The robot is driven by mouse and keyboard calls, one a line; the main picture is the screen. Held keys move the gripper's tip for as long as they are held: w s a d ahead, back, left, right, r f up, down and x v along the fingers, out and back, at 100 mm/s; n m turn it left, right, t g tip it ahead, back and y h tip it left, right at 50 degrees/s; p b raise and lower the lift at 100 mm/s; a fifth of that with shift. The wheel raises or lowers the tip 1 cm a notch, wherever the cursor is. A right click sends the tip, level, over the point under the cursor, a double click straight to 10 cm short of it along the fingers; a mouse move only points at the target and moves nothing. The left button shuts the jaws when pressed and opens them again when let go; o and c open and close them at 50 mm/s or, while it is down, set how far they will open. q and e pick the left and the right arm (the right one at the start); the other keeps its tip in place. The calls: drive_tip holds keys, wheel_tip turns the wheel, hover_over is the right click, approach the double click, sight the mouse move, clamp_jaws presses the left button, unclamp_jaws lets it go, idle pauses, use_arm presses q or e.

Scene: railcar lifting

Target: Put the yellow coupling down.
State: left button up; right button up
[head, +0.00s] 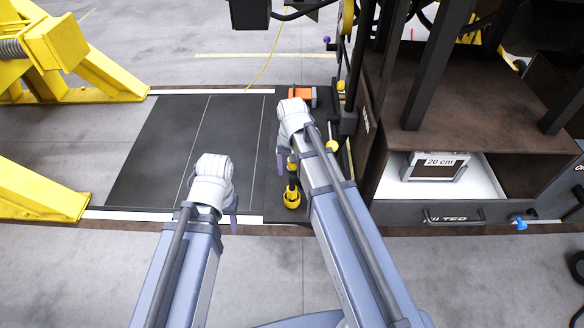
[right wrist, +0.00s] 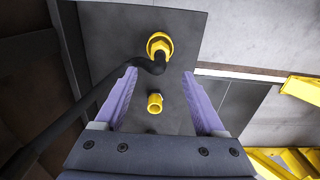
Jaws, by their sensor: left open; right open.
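A yellow coupling with a round flange (right wrist: 160,45) stands on a dark plate (right wrist: 115,35) in the right wrist view, with a black hose bending away from it. A smaller yellow fitting (right wrist: 155,103) shows between the fingers of my right gripper (right wrist: 160,90), which is open. I cannot tell whether it touches anything. In the head view a yellow round part (head: 292,200) sits on the dark mat, below my right gripper (head: 285,165), partly hidden by the arm. My left gripper (head: 232,215) is open and empty over the mat's front edge.
Yellow steel stands (head: 95,70) are at the left. An orange object (head: 303,93) lies behind my right arm. The dark mat's left part (head: 155,150) is clear.

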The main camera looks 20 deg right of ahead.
drive_tip(key=shift+r, duration=0.45)
drive_tip(key=s+a+n+h, duration=0.1)
drive_tip(key=s+a+n, duration=0.5)
drive_tip(key=s+a, duration=0.4)
drive_tip(key=s, duration=0.4)
drive_tip(key=shift+s+a+n, duration=0.2)
drive_tip(key=shift+a+n, duration=0.05)
drive_tip(key=shift+n, duration=0.05)
